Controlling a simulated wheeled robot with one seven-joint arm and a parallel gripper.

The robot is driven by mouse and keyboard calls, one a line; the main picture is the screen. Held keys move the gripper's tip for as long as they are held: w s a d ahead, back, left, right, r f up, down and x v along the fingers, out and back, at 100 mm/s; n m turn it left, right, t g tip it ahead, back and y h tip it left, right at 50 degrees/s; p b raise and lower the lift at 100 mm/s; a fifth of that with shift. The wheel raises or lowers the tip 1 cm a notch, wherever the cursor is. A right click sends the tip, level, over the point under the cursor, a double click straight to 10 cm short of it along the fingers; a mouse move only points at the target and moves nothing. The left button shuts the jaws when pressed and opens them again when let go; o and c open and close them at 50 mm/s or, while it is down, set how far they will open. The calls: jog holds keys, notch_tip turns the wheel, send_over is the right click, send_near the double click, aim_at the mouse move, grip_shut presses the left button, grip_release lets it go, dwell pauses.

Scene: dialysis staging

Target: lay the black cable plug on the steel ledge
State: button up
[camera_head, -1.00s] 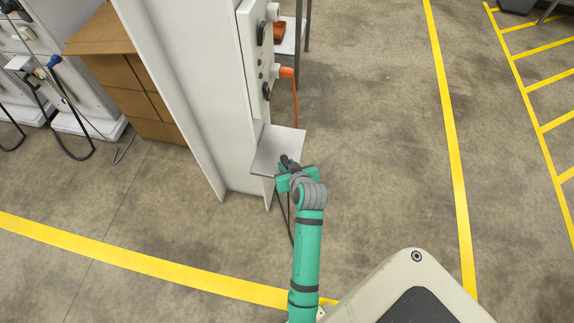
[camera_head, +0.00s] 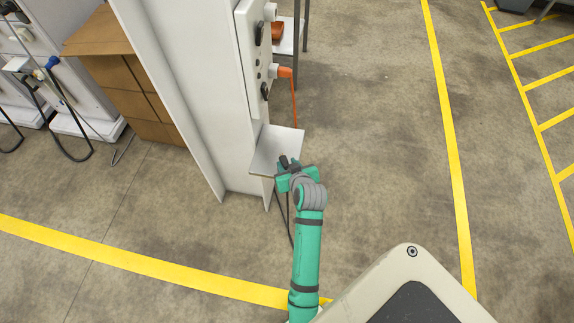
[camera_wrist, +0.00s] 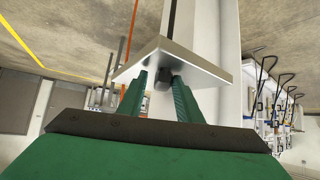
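The black cable plug (camera_head: 284,161) is at the front part of the steel ledge (camera_head: 272,146), which juts from a white column. In the wrist view, which looks upside down, the dark plug (camera_wrist: 162,79) shows against the ledge (camera_wrist: 192,60), between my two green fingers. My gripper (camera_head: 289,167) is at the ledge's front edge. The fingers (camera_wrist: 159,78) look spread, with a gap beside the plug. A dark cable (camera_head: 289,213) hangs below the ledge. Whether the plug's underside touches the ledge is hidden.
An orange plug (camera_head: 284,72) with an orange cable sits in the panel (camera_head: 256,50) above the ledge. Cardboard boxes (camera_head: 120,75) and white machines stand at the left. The floor right of the ledge is clear, with yellow lines.

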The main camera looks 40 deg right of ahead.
jog(key=shift+a+f+y, duration=0.3)
jog(key=shift+a+f, duration=0.5)
jog(key=shift+f, duration=0.1)
jog(key=d+r+v, duration=0.1)
jog(key=v, duration=1)
jog(key=shift+r, duration=0.25)
jog(key=shift+w, duration=0.1)
